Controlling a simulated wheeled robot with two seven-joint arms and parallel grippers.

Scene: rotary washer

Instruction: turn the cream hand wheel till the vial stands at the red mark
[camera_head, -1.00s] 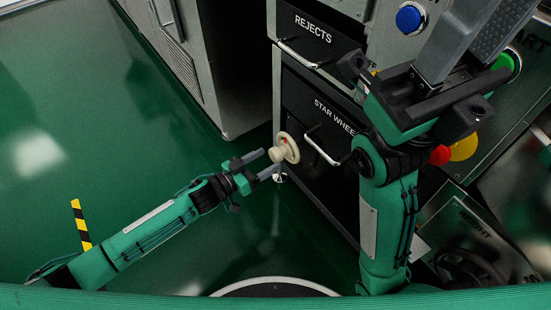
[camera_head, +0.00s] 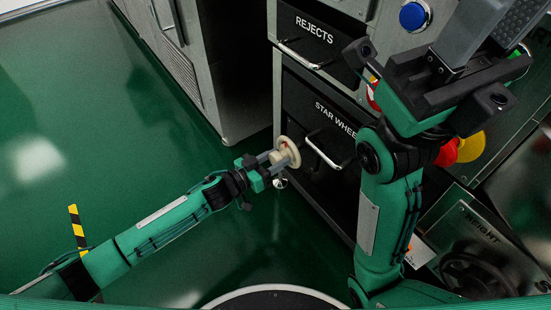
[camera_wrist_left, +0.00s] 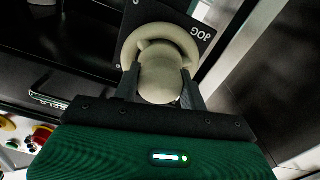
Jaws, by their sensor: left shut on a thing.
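The cream hand wheel (camera_head: 293,150) sits on the machine front, left of the drawer marked STAR WHEE. It also shows in the left wrist view (camera_wrist_left: 135,48), in front of a dark plate marked JOG. My left gripper (camera_head: 273,159) reaches it from the left and is shut on its protruding cream hub (camera_wrist_left: 160,80), with one finger on each side. My right gripper (camera_head: 480,35) is at the upper right, close to the camera and cut by the top edge; its finger gap is unclear. I cannot make out the vial or the red mark.
A REJECTS drawer (camera_head: 312,38) and a STAR WHEE drawer (camera_head: 318,115) have protruding handles near the wheel. A blue button (camera_head: 412,16) is above. A dark round wheel (camera_head: 478,275) is at lower right. Green floor (camera_head: 80,130) is open at left.

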